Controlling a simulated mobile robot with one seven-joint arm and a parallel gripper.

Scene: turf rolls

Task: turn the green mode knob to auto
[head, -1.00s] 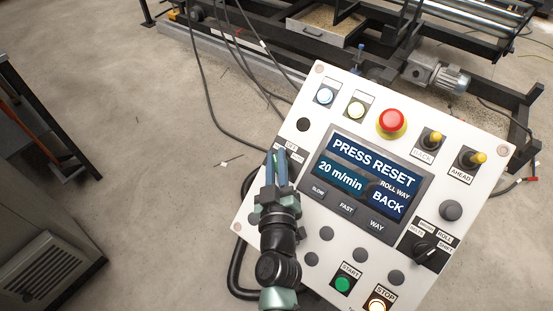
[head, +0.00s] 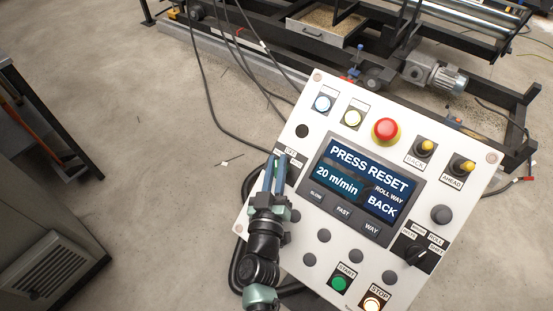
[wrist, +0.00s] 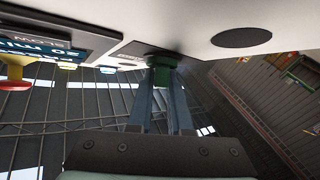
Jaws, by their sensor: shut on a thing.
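The green mode knob (wrist: 161,75) shows in the wrist view on the underside of the panel face, between my fingertips. My gripper (wrist: 160,92) is shut on it, one finger on each side. In the head view my gripper (head: 275,167) reaches the left edge of the white control panel (head: 309,105), at a dark label plate (head: 291,164) with small lettering. There my fingers mostly hide the knob, and its pointing direction cannot be told. The panel screen (head: 362,178) reads "PRESS RESET" and "20 m/min".
A red emergency button (head: 386,130), two yellow-tipped levers, a black selector (head: 416,255), a green start button (head: 338,284) and a lit stop button (head: 371,304) sit on the panel. A cabinet (head: 45,250) stands left. Machinery with a motor (head: 437,77) lies behind.

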